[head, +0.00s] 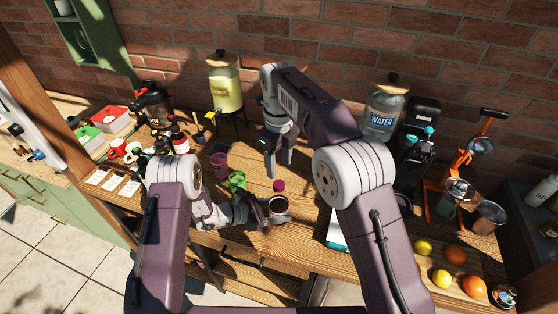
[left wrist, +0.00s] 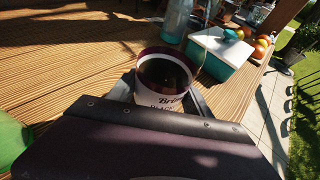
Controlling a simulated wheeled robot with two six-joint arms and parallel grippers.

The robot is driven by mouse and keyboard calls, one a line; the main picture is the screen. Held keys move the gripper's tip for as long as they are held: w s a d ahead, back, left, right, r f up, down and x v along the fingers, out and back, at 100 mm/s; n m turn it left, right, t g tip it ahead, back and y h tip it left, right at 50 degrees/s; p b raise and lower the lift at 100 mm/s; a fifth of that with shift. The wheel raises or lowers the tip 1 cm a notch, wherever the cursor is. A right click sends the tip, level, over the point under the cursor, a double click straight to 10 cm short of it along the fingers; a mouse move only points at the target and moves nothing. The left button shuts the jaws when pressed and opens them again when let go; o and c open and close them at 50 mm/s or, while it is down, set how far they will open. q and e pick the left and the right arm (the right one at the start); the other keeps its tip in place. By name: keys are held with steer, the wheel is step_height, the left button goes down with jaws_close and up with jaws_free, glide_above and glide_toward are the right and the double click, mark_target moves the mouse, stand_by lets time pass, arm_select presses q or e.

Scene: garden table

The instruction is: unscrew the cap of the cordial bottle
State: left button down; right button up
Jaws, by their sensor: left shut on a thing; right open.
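My left gripper (head: 270,209), the lower one, is shut on the cordial bottle (head: 279,207). In the left wrist view the bottle (left wrist: 170,100) is dark, with a pale label partly reading "BLACK", between the two fingers. The magenta cap (head: 279,186) shows just above the bottle's dark part in the head view; I cannot tell whether it is seated on the neck. The cap is not visible in the left wrist view. My right gripper (head: 279,165) is open and empty, pointing down, just above and behind the cap in the picture.
A green cup (head: 237,180) and a magenta cup (head: 219,165) stand left of the bottle. A teal box with a white lid (left wrist: 222,46) stands to the right, with fruit (head: 441,278) farther along. A drink dispenser (head: 225,85) stands at the back. Wood around the bottle is mostly clear.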

mark_target(279, 183)
step_height(279, 183, down, 7)
steer(key=shift+f, duration=0.15)
jaws_close()
steer(key=n, duration=1.4)
steer(key=shift+n, duration=0.4)
steer(key=n, duration=0.9)
steer(key=shift+n, duration=0.4)
steer(key=n, duration=0.9)
steer(key=shift+n, duration=0.4)
steer(key=n, duration=0.9)
steer(key=shift+n, duration=0.4)
steer(key=n, duration=0.5)
steer(key=shift+n, duration=0.4)
steer(key=n, duration=0.4)
steer(key=shift+r, duration=0.2)
